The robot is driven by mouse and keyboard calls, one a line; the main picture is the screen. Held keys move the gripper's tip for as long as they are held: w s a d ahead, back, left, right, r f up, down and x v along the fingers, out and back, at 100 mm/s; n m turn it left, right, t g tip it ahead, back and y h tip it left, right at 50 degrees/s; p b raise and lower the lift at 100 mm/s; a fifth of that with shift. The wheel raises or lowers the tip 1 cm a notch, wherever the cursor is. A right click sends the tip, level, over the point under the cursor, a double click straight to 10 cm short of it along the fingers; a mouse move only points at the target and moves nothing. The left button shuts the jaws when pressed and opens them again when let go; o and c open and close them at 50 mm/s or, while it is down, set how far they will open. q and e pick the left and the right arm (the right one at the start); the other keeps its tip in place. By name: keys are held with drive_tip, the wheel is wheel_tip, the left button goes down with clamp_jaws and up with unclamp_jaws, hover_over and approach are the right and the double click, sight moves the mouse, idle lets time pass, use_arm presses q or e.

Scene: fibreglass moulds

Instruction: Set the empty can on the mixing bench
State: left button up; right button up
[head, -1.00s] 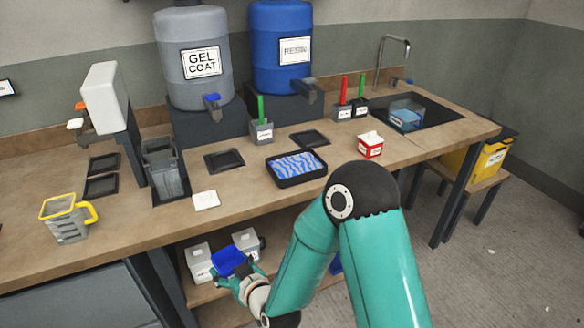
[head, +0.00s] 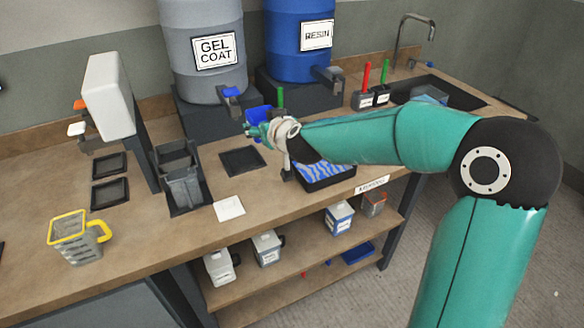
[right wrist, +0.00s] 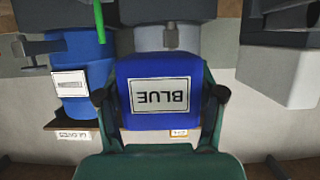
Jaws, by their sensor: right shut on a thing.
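A blue can (head: 258,114) is in my right gripper (head: 268,130), held above the back part of the wooden bench (head: 150,232), in front of the gel coat drum. In the right wrist view the can (right wrist: 160,112) fills the middle, with an upside-down label reading BLUE. My right gripper (right wrist: 160,95) has a finger on each side of it. The inside of the can is hidden, so I cannot tell whether it is empty. My left gripper is out of view.
A square black pad (head: 243,161) lies clear on the bench. A black tray (head: 325,180) with blue-and-white contents is partly under my forearm. A grey bin (head: 180,178), white square (head: 229,208) and yellow-handled jug (head: 75,240) stand to the left. The lower shelf (head: 290,280) holds several containers.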

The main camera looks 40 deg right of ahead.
drive_tip(key=b, duration=0.4)
hover_over(268, 192)
wheel_tip(268, 192, down, 7)
wheel_tip(268, 192, down, 7)
drive_tip(key=shift+w+b, duration=0.1)
drive_tip(key=shift+b, duration=1.1)
drive_tip(key=shift+f, duration=2.75)
drive_tip(key=o, duration=1.3)
drive_tip(key=shift+b, duration=0.3)
drive_tip(key=v, duration=1.2)
drive_tip(key=shift+b, duration=0.35)
